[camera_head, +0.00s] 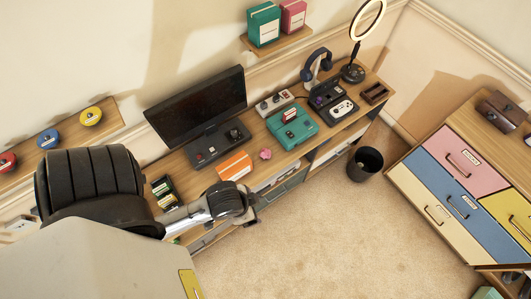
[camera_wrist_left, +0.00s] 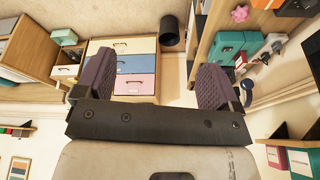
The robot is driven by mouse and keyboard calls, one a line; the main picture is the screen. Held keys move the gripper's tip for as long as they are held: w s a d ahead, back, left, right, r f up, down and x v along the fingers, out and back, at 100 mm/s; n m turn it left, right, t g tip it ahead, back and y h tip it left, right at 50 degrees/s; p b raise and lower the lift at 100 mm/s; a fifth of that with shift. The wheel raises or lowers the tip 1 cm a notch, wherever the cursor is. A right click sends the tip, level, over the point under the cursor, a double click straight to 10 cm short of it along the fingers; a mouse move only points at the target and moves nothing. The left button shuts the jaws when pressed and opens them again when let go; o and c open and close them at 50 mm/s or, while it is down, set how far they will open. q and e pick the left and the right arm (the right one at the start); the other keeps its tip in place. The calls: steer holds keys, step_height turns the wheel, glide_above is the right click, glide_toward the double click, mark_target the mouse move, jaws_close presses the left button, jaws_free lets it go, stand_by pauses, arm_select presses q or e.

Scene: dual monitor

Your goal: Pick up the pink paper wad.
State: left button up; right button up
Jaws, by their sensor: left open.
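The pink paper wad (camera_head: 265,154) is a small crumpled ball lying on the wooden desk (camera_head: 292,160), near its front edge, between the orange box and the teal device. It also shows at the top right of the left wrist view (camera_wrist_left: 239,13). My left gripper (camera_wrist_left: 155,82) is open, with its two dark ridged fingers wide apart and nothing between them. In the head view my left arm's wrist reaches over the desk's front edge, nearer to the camera than the wad and left of it. The wad is outside the fingers. My right gripper is not in view.
A dark monitor (camera_head: 197,104) stands at the back of the desk. An orange box (camera_head: 235,165) is left of the wad and a teal device (camera_head: 292,127) right of it. A black bin (camera_head: 365,163) stands on the floor beside the desk. The carpet (camera_head: 330,235) in front is clear.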

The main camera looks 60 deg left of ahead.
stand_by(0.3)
arm_select(q)
steer(key=c, duration=0.3)
steer(key=shift+w, duration=0.1)
